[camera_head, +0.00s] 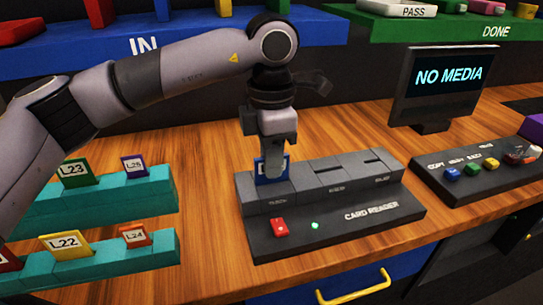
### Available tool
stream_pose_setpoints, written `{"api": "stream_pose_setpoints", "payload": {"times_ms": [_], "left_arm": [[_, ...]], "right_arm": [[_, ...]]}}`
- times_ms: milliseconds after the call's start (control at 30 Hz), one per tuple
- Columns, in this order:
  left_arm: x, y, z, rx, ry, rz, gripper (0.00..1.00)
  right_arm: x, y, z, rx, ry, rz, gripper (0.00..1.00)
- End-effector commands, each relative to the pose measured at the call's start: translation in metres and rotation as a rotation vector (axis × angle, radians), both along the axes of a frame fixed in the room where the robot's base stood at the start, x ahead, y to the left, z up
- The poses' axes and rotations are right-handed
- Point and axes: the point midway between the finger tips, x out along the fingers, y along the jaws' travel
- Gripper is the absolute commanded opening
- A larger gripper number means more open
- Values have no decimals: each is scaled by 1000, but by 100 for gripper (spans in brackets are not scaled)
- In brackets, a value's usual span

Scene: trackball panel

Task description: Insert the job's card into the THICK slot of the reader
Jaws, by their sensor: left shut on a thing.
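The dark card reader (330,225) stands on the wooden bench with three slot blocks in a row. The block marked THICK (266,196) is at its left end. My left gripper (274,168) points down over that block and is shut on a blue-edged card (261,174) with a white label. The gripper covers most of the card and its label cannot be read. The card is upright at the top of the THICK block; whether its lower edge is in the slot I cannot tell. My right gripper is not in view.
Teal racks (110,192) hold labelled cards at left. A screen (445,85) reads NO MEDIA. A button panel (480,172) stands at right. The blue IN shelf (100,45) and green DONE shelf (450,27) are behind. A red button (280,228) and green light (315,225) are on the reader's front.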

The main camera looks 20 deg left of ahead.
Motion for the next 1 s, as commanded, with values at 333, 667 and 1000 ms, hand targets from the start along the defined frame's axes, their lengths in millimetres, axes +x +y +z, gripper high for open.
{"api": "stream_pose_setpoints", "payload": {"times_ms": [333,667,1000], "left_arm": [[0,0,-10,0,0,0,0],[0,0,-15,0,-1,0,34],[0,0,-15,0,0,0,44]], "right_arm": [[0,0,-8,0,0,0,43],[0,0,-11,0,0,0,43],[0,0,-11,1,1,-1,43]]}}
